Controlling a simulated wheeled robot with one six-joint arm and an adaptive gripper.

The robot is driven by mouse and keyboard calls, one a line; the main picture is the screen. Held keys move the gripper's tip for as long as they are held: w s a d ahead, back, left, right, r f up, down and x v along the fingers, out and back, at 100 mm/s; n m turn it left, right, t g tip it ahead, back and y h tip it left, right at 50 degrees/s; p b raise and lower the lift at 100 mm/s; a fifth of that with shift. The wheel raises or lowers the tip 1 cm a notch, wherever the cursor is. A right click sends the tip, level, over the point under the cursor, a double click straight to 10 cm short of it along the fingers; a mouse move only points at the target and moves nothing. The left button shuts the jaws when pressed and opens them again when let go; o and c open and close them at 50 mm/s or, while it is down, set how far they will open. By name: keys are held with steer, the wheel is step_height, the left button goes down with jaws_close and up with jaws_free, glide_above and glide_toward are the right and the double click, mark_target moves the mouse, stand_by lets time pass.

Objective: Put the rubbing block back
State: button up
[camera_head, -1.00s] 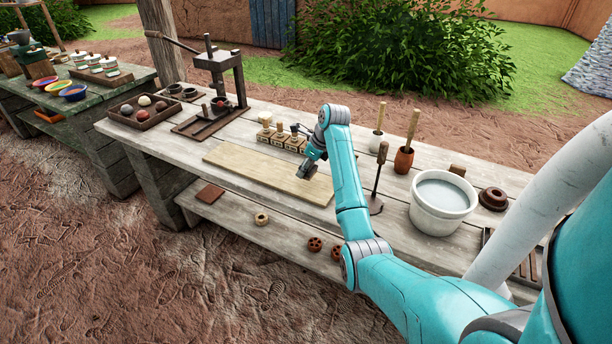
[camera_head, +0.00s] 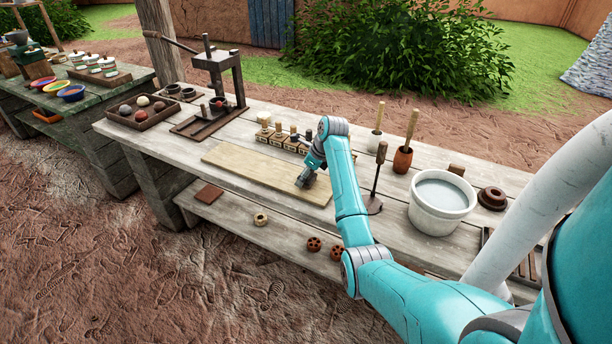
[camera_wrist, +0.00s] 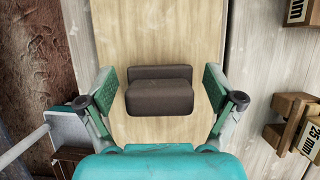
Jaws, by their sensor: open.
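The rubbing block appears to be the dark brown stepped block (camera_wrist: 160,97) in the wrist view. It lies on a pale wooden board (camera_wrist: 170,30). My gripper (camera_wrist: 160,88) is open, with one green-padded finger on each side of the block and a gap at both sides.
Wooden blocks marked with millimetre sizes (camera_wrist: 296,122) stand right of the board in the wrist view. In the head view a white bucket (camera_head: 442,205), a dark upright tool (camera_head: 377,180) and a brown pot (camera_head: 402,160) stand to the right. The board's left part is clear.

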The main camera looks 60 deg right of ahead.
steer(key=v, duration=1.2)
steer(key=shift+r, duration=0.15)
stand_by(0.3)
